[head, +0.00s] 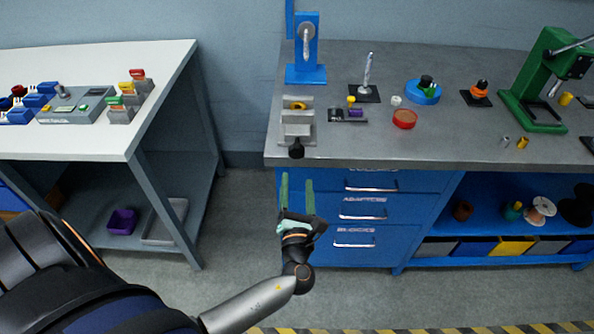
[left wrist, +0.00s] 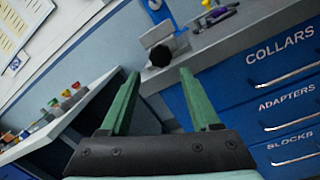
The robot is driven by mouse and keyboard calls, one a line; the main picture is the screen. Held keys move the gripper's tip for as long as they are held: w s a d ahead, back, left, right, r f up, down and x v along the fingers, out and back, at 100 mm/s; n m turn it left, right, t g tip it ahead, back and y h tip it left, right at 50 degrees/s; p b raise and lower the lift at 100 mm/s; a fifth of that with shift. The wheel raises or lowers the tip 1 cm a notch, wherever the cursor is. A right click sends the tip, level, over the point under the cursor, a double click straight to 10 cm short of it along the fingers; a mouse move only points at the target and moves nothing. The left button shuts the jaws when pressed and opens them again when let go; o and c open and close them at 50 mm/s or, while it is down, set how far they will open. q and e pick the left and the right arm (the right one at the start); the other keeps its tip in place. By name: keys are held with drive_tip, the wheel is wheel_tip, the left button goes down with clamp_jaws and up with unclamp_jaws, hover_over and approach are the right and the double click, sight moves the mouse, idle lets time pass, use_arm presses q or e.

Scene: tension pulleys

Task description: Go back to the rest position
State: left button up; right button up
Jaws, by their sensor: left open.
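My left gripper (head: 297,190) is open and empty, with two green fingers pointing up in the head view. It is in front of the blue drawers, below the bench's front edge. In the left wrist view, the open gripper (left wrist: 158,95) has nothing between its fingers. A grey vise (head: 297,120) with a black knob (head: 296,149) stands at the bench's left front corner, beyond the fingertips and apart from them. The knob also shows in the left wrist view (left wrist: 161,56). My right gripper is not in view.
The grey workbench (head: 440,145) holds a blue pulley stand (head: 306,55), a red dish (head: 404,119) and a green press (head: 545,85). A white table (head: 100,140) stands at left. Bare floor (head: 235,220) lies between them. Blue drawers (head: 350,210) are beside my left gripper.

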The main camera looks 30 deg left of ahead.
use_arm(q)
drive_tip(key=shift+s+d, duration=0.3)
drive_tip(key=shift+s, duration=0.2)
drive_tip(key=s+d+f+n+g+h, duration=0.2)
drive_tip(key=s+f+n+g+h, duration=0.4)
drive_tip(key=f+n, duration=0.65)
drive_tip(key=s+d+f+n+h, duration=0.3)
drive_tip(key=s+d+n+h, duration=0.4)
drive_tip(key=n, duration=1.3)
drive_tip(key=s+d, duration=0.1)
drive_tip(key=s, duration=0.3)
drive_tip(key=shift+d+g, duration=0.25)
drive_tip(key=shift+g, duration=0.05)
drive_tip(key=shift+f, duration=0.1)
